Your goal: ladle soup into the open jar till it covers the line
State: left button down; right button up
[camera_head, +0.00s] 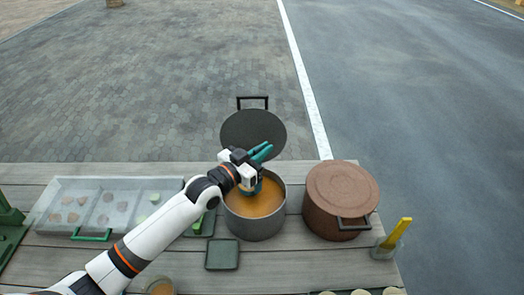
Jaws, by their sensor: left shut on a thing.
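An open grey pot (257,228) of orange soup (258,203) stands on the plank table. My left gripper (252,171) is over the pot's back rim, shut on a teal ladle (262,151). The ladle's handle sticks up past the jaws. Its lower part is mostly hidden by the gripper, so I cannot tell how deep it is in the soup. A glass jar (160,287) with something orange-brown inside is cut off by the bottom edge, beside my left forearm. Its fill line cannot be made out. My right gripper is out of view.
A lidded brown pot (342,195) stands close on the right, with a yellow-handled thing (397,233) in a glass beyond it. A dark round lid (253,130) is behind the soup pot. A small green square dish (222,254) lies in front. A clear tray (105,203) is left.

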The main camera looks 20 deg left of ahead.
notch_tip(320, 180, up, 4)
jog(key=p, duration=0.3)
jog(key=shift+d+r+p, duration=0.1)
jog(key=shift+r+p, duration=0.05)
jog(key=shift+p, duration=0.25)
